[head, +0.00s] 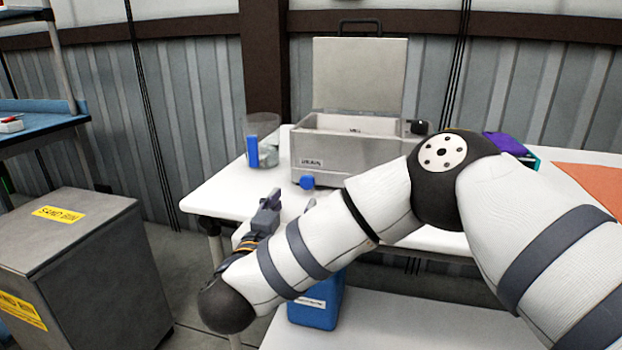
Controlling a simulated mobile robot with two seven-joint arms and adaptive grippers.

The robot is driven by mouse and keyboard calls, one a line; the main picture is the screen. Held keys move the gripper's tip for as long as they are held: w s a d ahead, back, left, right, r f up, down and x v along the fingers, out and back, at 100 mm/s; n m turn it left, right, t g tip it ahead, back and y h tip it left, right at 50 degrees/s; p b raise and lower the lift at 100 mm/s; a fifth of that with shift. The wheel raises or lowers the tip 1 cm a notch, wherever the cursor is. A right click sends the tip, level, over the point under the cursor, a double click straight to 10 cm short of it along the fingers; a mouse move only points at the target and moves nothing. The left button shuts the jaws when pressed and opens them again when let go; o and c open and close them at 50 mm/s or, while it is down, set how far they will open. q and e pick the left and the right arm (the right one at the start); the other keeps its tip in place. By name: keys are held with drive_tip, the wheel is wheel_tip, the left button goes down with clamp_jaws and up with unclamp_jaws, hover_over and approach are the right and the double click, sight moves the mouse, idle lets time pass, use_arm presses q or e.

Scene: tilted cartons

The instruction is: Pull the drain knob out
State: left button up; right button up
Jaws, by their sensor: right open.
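The blue drain knob (307,182) sits low on the front of a metal bath (350,163), near its left corner, just below a label that reads DRAIN. The bath stands on a white table with its lid (358,75) raised. My right gripper (271,200) is open, in front of the table's front edge, to the left of the knob and lower in the picture. It is apart from the knob, with nothing seen between its fingers. My right forearm covers part of the bath's lower right and the table. My left gripper is out of view.
A glass vessel (264,135) with a blue piece stands left of the bath. A purple item (505,143) lies at the table's right. A blue container (322,300) is below my forearm. A grey sand bin (85,265) stands at left. The table's front left (230,193) is clear.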

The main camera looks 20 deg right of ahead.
sight(306, 184)
drive_tip(key=b+x, duration=0.1)
drive_tip(key=x, duration=0.8)
drive_tip(key=shift+d+f, duration=0.1)
drive_tip(key=shift+f, duration=0.05)
drive_tip(key=shift+w+d, duration=0.3)
drive_tip(key=shift+w, duration=0.2)
clamp_jaws()
